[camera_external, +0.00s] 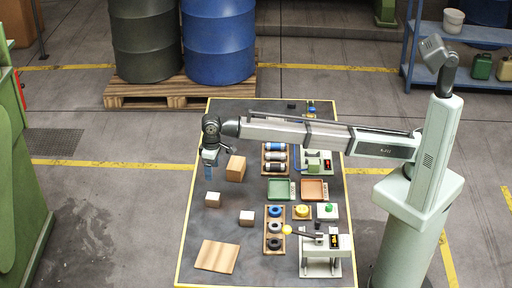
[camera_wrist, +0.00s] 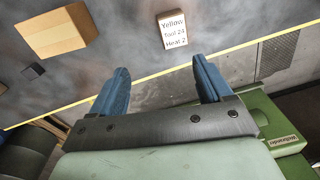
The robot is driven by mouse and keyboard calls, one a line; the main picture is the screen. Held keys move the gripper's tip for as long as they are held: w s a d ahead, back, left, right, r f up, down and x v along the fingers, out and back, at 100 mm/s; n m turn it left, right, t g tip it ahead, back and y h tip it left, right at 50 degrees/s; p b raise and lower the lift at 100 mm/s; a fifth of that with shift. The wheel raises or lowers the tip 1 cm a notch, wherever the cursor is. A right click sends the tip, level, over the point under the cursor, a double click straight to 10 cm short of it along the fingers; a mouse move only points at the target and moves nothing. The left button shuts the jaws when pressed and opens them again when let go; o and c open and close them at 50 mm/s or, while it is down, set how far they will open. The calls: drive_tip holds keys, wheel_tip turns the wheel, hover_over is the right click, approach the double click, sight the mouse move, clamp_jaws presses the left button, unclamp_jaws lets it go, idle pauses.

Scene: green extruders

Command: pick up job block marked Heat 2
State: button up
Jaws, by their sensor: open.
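A small block with a white label reading "Yellow Tool 24 Heat 2" (camera_wrist: 174,30) lies on the dark table at the top middle of the wrist view. By its place beside the large carton, it appears to be the left small block (camera_external: 213,199) in the external view, where its label cannot be read. A second small block (camera_external: 246,217) lies to its right and nearer the camera; its marking is unreadable. My gripper (camera_external: 209,173) hangs above the table's left side, up from the Heat 2 block in the picture. Its blue fingers (camera_wrist: 160,75) are apart and empty.
A brown carton (camera_external: 236,168) stands right of my gripper and also shows in the wrist view (camera_wrist: 55,32). A wooden board (camera_external: 217,256) lies at the front left. Trays (camera_external: 282,189), spool racks and a lever press (camera_external: 322,252) fill the right side.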

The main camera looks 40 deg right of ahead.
sight(214, 196)
drive_tip(key=shift+n, duration=0.4)
drive_tip(key=s+f, duration=0.1)
drive_tip(key=f, duration=0.1)
drive_tip(key=a+f, duration=0.1)
drive_tip(key=f, duration=0.2)
drive_tip(key=s+f, duration=0.1)
drive_tip(key=f, duration=0.1)
drive_tip(key=shift+s+a+f, duration=0.2)
drive_tip(key=shift+s+f, duration=0.05)
drive_tip(key=shift+s, duration=0.05)
drive_tip(key=shift+w+a+f, duration=0.1)
drive_tip(key=shift+a+f, duration=0.05)
drive_tip(key=shift+f, duration=1.3)
drive_tip(key=shift+a+f, duration=0.1)
drive_tip(key=shift+f, duration=1.3)
drive_tip(key=shift+c, duration=0.4)
drive_tip(key=c, duration=1)
